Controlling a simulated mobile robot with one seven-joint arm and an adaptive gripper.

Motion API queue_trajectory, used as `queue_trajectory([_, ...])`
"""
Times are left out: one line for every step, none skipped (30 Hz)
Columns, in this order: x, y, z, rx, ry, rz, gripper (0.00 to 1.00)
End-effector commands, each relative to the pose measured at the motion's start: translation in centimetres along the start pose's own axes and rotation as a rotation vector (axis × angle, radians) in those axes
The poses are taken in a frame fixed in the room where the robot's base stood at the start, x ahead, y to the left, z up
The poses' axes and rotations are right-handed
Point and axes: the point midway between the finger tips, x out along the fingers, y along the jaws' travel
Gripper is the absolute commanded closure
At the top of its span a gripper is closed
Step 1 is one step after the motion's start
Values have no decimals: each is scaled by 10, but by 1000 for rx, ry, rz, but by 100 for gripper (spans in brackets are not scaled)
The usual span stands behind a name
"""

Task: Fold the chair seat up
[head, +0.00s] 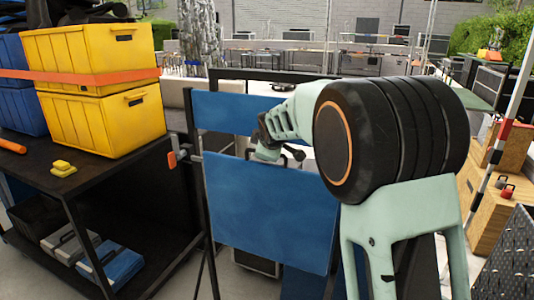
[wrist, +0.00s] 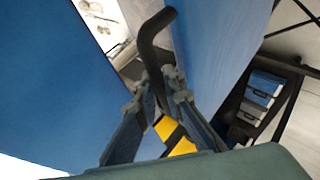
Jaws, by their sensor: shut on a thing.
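The chair has a black frame (head: 199,185) with a blue upper panel (head: 232,113), the backrest, and a larger blue lower panel (head: 265,215), the seat. The seat's broad face shows to the head camera and looks steeply tilted; its exact angle is unclear. My gripper (head: 275,152) is at the seat's upper edge, partly hidden by my arm. In the wrist view my gripper (wrist: 157,92) is shut on a black bent bar (wrist: 150,42). Blue panels (wrist: 50,75) and (wrist: 222,55) lie on either side; I cannot tell which is which.
A dark cart (head: 105,185) with stacked yellow crates (head: 95,55) and blue crates stands close at the left. An orange clamp (head: 172,158) sits by the chair frame. Wooden boxes (head: 485,215) and a striped pole (head: 497,150) are at the right.

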Motion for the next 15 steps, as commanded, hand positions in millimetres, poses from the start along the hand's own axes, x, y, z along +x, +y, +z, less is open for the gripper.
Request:
queue_trajectory([-2,8,-1,1,6,18,100])
queue_trajectory([-2,9,-1,1,6,19,100])
queue_trajectory([-2,9,-1,2,6,19,100])
queue_trajectory([-2,10,-1,2,6,20,100])
queue_trajectory([-2,10,-1,2,6,20,100])
queue_trajectory([-2,10,-1,2,6,21,100])
queue_trajectory([-2,10,-1,2,6,21,100])
queue_trajectory([-2,10,0,2,6,21,100])
queue_trajectory([-2,10,0,2,6,21,100])
queue_trajectory([-2,11,0,2,5,21,100])
queue_trajectory([-2,11,0,2,5,21,88])
queue_trajectory([-2,11,0,2,5,21,84])
queue_trajectory([-2,10,0,2,5,21,80])
queue_trajectory([-2,10,0,2,4,20,77])
queue_trajectory([-2,9,0,2,4,19,73])
